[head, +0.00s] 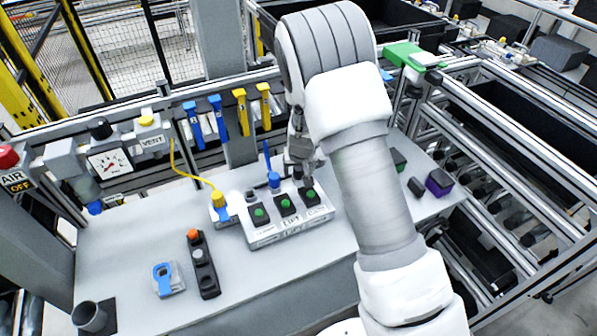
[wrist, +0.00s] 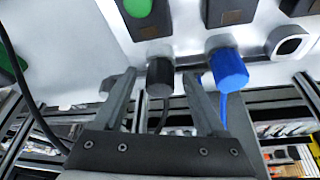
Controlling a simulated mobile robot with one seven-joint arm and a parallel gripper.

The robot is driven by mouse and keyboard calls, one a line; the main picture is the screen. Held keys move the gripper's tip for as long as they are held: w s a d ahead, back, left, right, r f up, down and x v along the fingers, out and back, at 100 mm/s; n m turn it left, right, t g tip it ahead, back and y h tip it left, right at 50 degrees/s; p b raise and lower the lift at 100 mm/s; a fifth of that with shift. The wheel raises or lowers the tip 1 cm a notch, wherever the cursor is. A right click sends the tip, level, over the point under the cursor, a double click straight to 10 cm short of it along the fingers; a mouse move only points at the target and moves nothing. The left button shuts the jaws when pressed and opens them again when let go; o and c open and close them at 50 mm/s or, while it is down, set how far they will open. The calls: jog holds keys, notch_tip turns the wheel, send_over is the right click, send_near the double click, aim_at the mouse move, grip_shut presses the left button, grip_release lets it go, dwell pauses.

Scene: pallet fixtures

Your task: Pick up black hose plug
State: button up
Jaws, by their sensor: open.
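The black hose plug (wrist: 160,77) sits at the edge of the light grey control box, with a dark hose running from it. In the wrist view my gripper (wrist: 161,84) is open, with one finger on each side of the plug. I cannot tell whether either finger touches it. In the head view my gripper (head: 302,150) is over the back right part of the control box (head: 268,238), and the black plug cannot be made out there. A blue hose plug (wrist: 228,70) is just right of the right finger; it also shows in the head view (head: 273,181).
A yellow plug (head: 218,199) with a yellow hose stands left of the box. An empty round socket (wrist: 287,44) is beyond the blue plug. A black pendant (head: 202,264) and a blue-ringed part (head: 163,279) lie front left.

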aim_at(300, 168)
grip_shut()
dwell(0.3)
jog(key=shift+r, duration=0.45)
jog(key=r, duration=0.1)
jog(key=r+b, duration=0.1)
jog(key=r, duration=0.1)
jog(key=shift+s+d+r, duration=0.1)
jog(key=shift+d+r, duration=0.1)
jog(key=shift+r, duration=0.05)
jog(key=s+d+r+b, duration=0.1)
jog(key=s+d+r, duration=0.1)
jog(key=d, duration=0.3)
jog(key=s+d+r+b, duration=0.1)
jog(key=s+d+r, duration=0.1)
jog(key=d+r, duration=0.2)
jog(key=shift+s+d+r, duration=0.25)
jog(key=shift+d+r, duration=0.05)
jog(key=shift+d, duration=0.4)
jog(key=shift+r, duration=0.1)
